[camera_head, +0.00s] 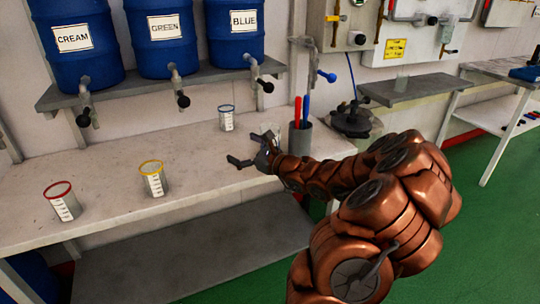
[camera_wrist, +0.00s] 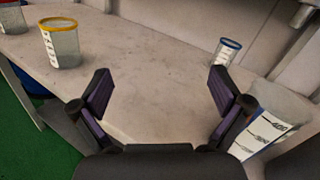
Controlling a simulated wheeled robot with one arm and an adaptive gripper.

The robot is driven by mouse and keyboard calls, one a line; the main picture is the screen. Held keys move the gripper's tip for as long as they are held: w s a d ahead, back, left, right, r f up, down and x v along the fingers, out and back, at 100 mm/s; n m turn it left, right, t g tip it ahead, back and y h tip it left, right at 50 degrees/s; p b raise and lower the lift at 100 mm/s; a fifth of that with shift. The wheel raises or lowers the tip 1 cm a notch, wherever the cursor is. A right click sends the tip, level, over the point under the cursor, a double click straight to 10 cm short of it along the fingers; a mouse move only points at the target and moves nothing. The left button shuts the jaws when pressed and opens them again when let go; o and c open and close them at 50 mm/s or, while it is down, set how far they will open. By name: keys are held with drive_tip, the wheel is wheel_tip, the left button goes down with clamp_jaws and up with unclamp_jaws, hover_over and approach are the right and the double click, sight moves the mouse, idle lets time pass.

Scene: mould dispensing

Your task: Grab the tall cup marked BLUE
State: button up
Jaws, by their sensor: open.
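A small clear cup with a blue rim (camera_head: 226,119) stands on the bench below the barrel labelled BLUE; it also shows in the wrist view (camera_wrist: 228,51), beyond my right finger. A clear graduated vessel (camera_wrist: 265,128) is close beside my right finger in the wrist view, partly cut off; a faint clear shape (camera_head: 271,129) behind my gripper in the head view may be it. I cannot read BLUE on any cup. My gripper (camera_head: 247,150) is open and empty above the bench, and its spread fingers also show in the wrist view (camera_wrist: 160,82).
A yellow-rimmed cup (camera_head: 153,181) and a red-rimmed cup (camera_head: 63,204) stand left on the bench (camera_head: 110,205). A grey pen holder (camera_head: 300,138) with pens is just right of my gripper. Barrels with taps, including BLUE (camera_head: 236,45), sit on a shelf above. The bench between the fingers is clear.

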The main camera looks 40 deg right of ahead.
drive_tip(key=s+d+f+m+h, duration=0.1)
drive_tip(key=d+f+m+h, duration=0.1)
drive_tip(key=d, duration=0.2)
drive_tip(key=s+d+f+m+h+b, duration=0.1)
drive_tip(key=s+d+f+m+h, duration=0.1)
drive_tip(key=d+f, duration=0.1)
drive_tip(key=s+d+f+m+h, duration=0.1)
drive_tip(key=d+f+m+h, duration=0.1)
drive_tip(key=d, duration=0.3)
drive_tip(key=shift+s+d+f+m, duration=0.15)
drive_tip(key=shift+s+d+m, duration=0.15)
drive_tip(key=shift+d, duration=0.1)
drive_tip(key=shift+w+d+f, duration=0.1)
drive_tip(key=shift+d, duration=0.1)
drive_tip(key=shift+w, duration=1.05)
drive_tip(key=shift+w+d, duration=0.2)
drive_tip(key=shift+w, duration=0.7)
drive_tip(key=shift+w+d, duration=0.25)
drive_tip(key=shift+w, duration=0.6)
drive_tip(key=shift+w+d, duration=0.2)
drive_tip(key=shift+w, duration=0.7)
drive_tip(key=shift+c, duration=0.2)
drive_tip(key=c, duration=1.5)
